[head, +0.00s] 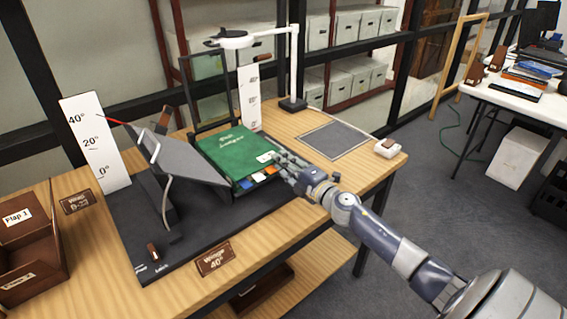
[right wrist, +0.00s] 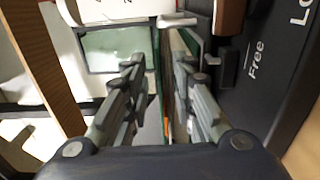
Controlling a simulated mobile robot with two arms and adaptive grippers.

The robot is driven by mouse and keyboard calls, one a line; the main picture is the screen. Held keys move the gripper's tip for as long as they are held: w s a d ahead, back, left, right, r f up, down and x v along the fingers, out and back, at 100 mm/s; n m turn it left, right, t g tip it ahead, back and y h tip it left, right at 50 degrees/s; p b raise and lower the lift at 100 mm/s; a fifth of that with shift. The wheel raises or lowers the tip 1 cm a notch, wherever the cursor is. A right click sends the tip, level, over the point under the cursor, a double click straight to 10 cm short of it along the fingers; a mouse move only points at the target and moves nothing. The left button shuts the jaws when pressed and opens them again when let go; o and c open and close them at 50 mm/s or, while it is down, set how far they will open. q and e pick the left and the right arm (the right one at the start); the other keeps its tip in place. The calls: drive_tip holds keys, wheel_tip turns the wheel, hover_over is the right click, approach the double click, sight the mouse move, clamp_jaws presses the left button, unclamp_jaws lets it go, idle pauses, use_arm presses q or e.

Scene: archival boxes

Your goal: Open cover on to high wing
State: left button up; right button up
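A green book (head: 232,150) lies closed, cover up, on the right side of a black cradle (head: 205,237). The grey left wing (head: 183,158) of the cradle is tilted up beside it. My right gripper (head: 272,165) is at the book's near right edge, by its white label and coloured tabs. In the right wrist view its two fingers (right wrist: 160,82) are apart, with the green cover edge (right wrist: 157,60) and brownish layers showing between them. Whether a finger touches the cover cannot be told. My left gripper is not in view.
A white angle scale (head: 92,142) stands left of the cradle, another (head: 250,97) behind the book. A lamp (head: 235,40) arches over the back. A grey mat (head: 335,140) and a small white device (head: 387,148) lie right. Brown trays (head: 28,235) stand far left.

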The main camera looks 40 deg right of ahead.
clamp_jaws()
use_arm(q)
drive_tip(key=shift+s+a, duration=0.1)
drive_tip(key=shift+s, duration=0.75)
use_arm(e)
drive_tip(key=shift+r, duration=0.15)
